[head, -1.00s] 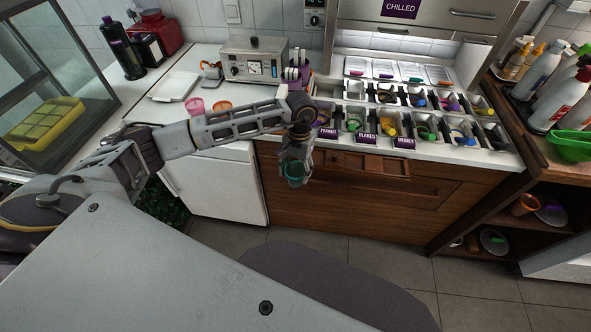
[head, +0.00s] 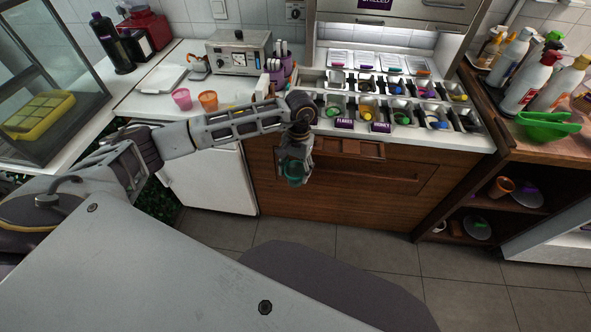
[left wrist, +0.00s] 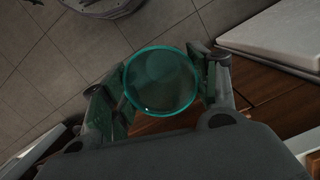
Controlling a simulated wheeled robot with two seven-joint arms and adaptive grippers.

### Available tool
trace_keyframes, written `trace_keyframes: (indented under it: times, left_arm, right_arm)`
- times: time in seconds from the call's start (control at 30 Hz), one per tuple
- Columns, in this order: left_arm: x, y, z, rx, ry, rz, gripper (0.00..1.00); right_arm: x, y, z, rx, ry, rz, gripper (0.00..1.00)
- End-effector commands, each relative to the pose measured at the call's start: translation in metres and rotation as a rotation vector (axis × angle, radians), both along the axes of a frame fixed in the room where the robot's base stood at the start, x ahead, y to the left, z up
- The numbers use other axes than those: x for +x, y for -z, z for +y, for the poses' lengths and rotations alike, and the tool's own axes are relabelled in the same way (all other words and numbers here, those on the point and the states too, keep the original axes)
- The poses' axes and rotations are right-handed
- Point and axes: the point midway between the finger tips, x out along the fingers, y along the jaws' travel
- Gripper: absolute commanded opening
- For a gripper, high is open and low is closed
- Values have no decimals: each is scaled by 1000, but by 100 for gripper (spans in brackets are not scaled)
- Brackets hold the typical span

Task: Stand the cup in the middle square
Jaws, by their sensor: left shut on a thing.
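A translucent teal cup (head: 294,171) is held between the fingers of my left gripper (head: 294,168), in front of the wooden drawers and below counter height. In the left wrist view the cup (left wrist: 161,81) shows its round rim, with one finger of my left gripper (left wrist: 163,92) on each side. The cup looks empty. I cannot make out the middle square in any view. My right gripper is not in view.
A pink cup (head: 182,98) and an orange cup (head: 208,101) stand on the white counter (head: 140,103) at left. The toppings bins (head: 403,117) fill the counter behind my gripper. Bottles (head: 527,82) and a green bowl (head: 547,125) stand at right. The floor in front is open.

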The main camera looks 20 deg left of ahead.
Motion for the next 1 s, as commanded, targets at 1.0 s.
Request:
trace_keyframes:
  times: [1.0]
  left_arm:
    - [21, -80, -44, -3, -13, 0, 47]
  right_arm:
    - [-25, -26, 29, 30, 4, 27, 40]
